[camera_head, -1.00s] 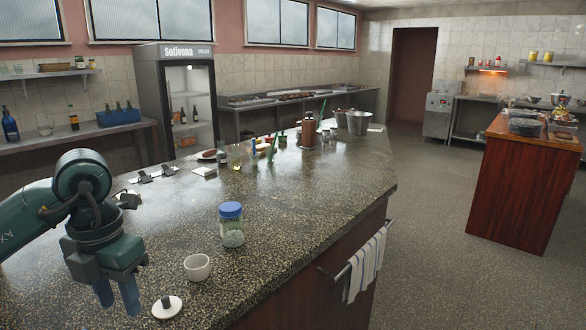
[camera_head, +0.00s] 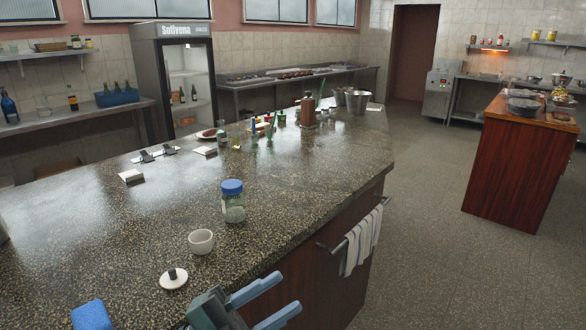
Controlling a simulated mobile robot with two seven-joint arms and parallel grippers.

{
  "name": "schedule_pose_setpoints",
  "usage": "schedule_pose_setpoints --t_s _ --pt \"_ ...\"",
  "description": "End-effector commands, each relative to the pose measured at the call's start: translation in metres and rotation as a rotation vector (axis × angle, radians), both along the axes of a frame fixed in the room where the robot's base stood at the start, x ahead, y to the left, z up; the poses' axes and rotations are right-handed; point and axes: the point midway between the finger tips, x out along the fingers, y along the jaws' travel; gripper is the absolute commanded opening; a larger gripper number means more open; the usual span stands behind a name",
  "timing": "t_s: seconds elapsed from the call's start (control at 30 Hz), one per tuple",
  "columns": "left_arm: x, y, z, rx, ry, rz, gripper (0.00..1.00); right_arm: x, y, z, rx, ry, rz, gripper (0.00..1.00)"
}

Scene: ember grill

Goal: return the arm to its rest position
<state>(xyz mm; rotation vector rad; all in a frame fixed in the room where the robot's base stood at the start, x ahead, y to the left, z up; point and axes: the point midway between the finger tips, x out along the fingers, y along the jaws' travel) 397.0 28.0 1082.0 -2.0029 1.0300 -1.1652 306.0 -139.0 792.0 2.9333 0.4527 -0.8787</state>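My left gripper (camera_head: 289,291) shows at the bottom edge, in front of the counter's near edge. Its two blue fingers point to the right and stand apart, with nothing between them. Most of my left arm is out of the frame. My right gripper is not in view. A white cup (camera_head: 201,241) stands on the speckled counter (camera_head: 130,225), beyond the gripper. A white lid with a dark knob (camera_head: 173,278) lies nearer, left of the gripper. A glass jar with a blue cap (camera_head: 232,201) stands upright behind the cup.
A blue block, perhaps a sponge (camera_head: 91,316), lies at the bottom left. A striped towel (camera_head: 362,241) hangs on a rail at the counter's side. Bottles and metal pots (camera_head: 356,101) stand at the far end. The counter's left middle is mostly clear.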

Motion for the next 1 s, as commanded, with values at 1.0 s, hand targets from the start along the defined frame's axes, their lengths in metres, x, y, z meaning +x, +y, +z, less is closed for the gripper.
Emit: schedule_pose_setpoints --t_s 1.0 --pt "-0.095 0.115 -0.290 -0.202 1.525 0.819 0.37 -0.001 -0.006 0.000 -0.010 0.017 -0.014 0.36"
